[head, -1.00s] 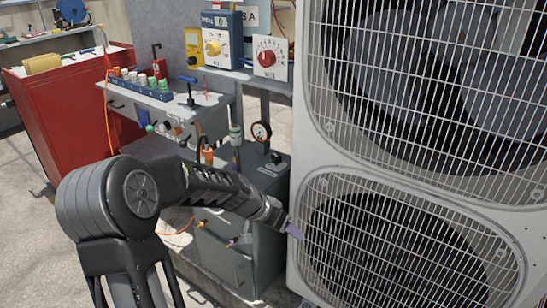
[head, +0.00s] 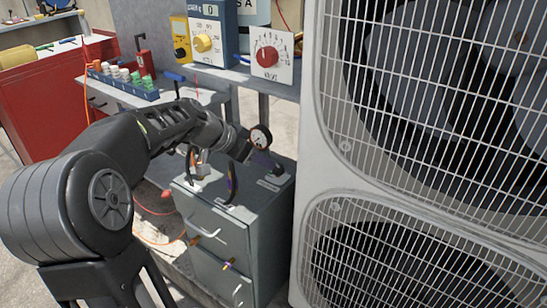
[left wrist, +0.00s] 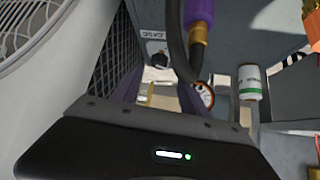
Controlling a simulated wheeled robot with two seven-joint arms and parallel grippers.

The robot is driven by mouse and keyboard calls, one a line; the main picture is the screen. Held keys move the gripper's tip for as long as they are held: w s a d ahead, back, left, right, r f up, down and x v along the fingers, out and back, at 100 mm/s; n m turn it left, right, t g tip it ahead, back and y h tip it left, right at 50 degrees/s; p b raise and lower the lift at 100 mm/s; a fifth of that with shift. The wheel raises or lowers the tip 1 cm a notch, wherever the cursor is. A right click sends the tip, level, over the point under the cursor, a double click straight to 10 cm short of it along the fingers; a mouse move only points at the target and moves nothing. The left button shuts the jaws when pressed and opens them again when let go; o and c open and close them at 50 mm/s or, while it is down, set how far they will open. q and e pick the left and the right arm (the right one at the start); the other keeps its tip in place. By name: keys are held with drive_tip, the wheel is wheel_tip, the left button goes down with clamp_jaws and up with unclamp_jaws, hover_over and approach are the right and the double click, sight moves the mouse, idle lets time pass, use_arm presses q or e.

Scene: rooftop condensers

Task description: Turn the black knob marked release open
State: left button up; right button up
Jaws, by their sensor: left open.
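The black knob (left wrist: 157,60) shows in the left wrist view on a grey panel, under a small white label (left wrist: 153,35) whose lettering is too small to read. My left gripper (left wrist: 160,92) is open, with its two purple fingers apart and the knob beyond the gap between them, not held. In the head view the left gripper (head: 262,160) is above the top of the grey cabinet (head: 228,222), beside the pressure gauge (head: 260,138). My right gripper is not in view.
A large white condenser unit (head: 311,150) stands close on the right. A dark hose with a purple sleeve and brass end (left wrist: 198,35) hangs near the gripper.

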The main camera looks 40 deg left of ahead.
sight(277, 167)
use_arm(q)
drive_tip(key=shift+b+x, duration=0.3)
drive_tip(key=shift+x, duration=3.5)
drive_tip(key=shift+d, duration=0.1)
drive_tip(key=shift+s, duration=0.1)
drive_tip(key=shift+c, duration=0.4)
clamp_jaws()
